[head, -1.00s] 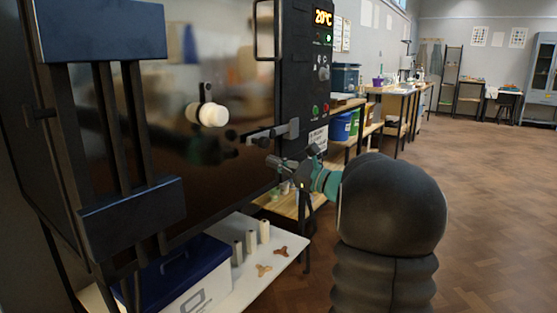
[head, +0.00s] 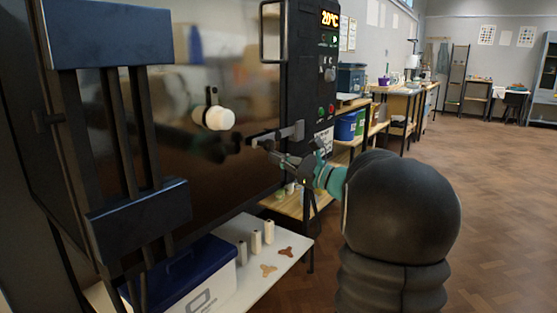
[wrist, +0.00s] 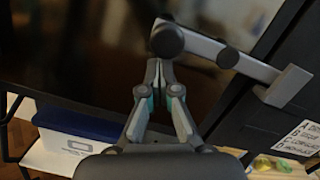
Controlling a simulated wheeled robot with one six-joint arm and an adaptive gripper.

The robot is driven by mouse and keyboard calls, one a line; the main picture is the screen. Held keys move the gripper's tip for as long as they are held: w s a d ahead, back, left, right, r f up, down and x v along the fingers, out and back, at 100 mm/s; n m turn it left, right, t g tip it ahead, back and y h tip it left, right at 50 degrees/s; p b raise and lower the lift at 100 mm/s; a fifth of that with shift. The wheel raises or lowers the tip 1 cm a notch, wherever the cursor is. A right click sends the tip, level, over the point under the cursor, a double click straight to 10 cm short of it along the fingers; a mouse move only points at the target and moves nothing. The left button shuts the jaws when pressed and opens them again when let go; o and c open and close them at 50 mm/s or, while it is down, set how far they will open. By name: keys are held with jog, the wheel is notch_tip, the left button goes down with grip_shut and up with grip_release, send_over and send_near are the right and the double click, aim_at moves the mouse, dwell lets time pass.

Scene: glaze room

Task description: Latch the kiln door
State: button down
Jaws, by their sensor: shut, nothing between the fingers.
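The kiln door (head: 190,75) is a large dark, glossy panel and looks closed or nearly so. A grey latch bar (head: 285,133) lies across its right edge towards the control column. In the wrist view the latch bar (wrist: 240,62) runs from a round dark knob (wrist: 166,40) on the left to a grey block (wrist: 288,86) on the right. My gripper (head: 266,148) is shut and empty, just below the latch in the head view. In the wrist view my gripper's fingertips (wrist: 155,76) are together just below the knob. I cannot tell if they touch it.
A white plug (head: 213,118) sticks out of the door, and a black loop handle (head: 272,32) is above the latch. A control panel (head: 328,70) reads 20°C. Below stand a white shelf (head: 272,262) and a blue-lidded box (head: 185,270). The floor (head: 490,190) at right is open.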

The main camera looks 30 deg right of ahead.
jog(key=shift+r, duration=0.2)
jog(key=s+d+f+b, duration=0.3)
jog(key=s+d+f, duration=0.2)
jog(key=s, duration=0.3)
jog(key=shift+s+f+b, duration=0.3)
jog(key=shift+s+f, duration=0.1)
jog(key=shift+f, duration=0.1)
jog(key=shift+d, duration=0.1)
